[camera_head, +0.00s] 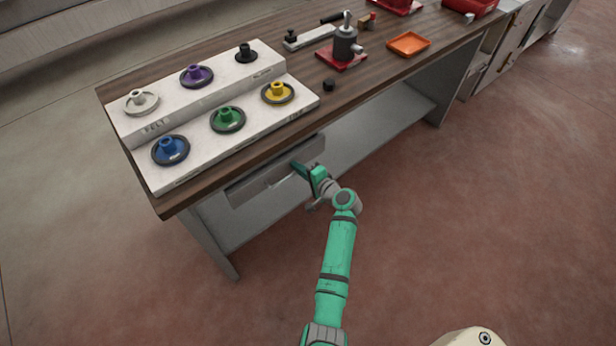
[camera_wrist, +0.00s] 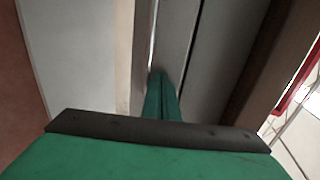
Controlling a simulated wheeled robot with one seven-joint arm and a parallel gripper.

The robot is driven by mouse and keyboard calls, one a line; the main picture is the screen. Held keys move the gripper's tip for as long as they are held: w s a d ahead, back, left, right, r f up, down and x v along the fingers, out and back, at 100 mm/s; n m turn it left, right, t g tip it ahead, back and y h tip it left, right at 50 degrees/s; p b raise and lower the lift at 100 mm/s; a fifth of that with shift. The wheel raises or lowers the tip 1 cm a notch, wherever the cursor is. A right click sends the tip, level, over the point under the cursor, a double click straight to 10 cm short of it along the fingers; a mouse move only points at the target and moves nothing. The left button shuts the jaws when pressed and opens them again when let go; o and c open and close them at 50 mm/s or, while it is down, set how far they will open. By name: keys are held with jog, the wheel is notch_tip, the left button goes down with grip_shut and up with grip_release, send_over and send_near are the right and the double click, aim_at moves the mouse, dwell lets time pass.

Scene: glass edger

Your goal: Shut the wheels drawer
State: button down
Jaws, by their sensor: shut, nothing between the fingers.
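The wheels drawer (camera_head: 262,184) is a grey drawer under the left part of the wooden bench. Its front panel sits close below the bench top; I cannot tell whether it is fully in or stands out a little. My gripper (camera_head: 296,165) is green, with its fingers closed together and empty. The fingertips are at the top edge of the drawer near its right half. In the wrist view the closed fingers (camera_wrist: 162,88) point at a grey panel (camera_wrist: 178,40), very near or touching it. The fingertips partly cover the contact.
A stepped white rack (camera_head: 205,150) with several coloured wheels stands on the bench top (camera_head: 330,100) above the drawer. A red-based device (camera_head: 342,55) and an orange tray (camera_head: 408,43) stand farther right. A lower shelf (camera_head: 390,110) is under the bench. The floor in front is clear.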

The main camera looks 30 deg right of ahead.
jog(key=shift+w+a+r, duration=0.1)
jog(key=shift+w+a, duration=0.1)
jog(key=shift+w, duration=0.3)
jog(key=shift+w+a+r, duration=0.1)
jog(key=shift+w+a, duration=0.05)
jog(key=shift+w, duration=0.35)
jog(key=shift+f, duration=0.1)
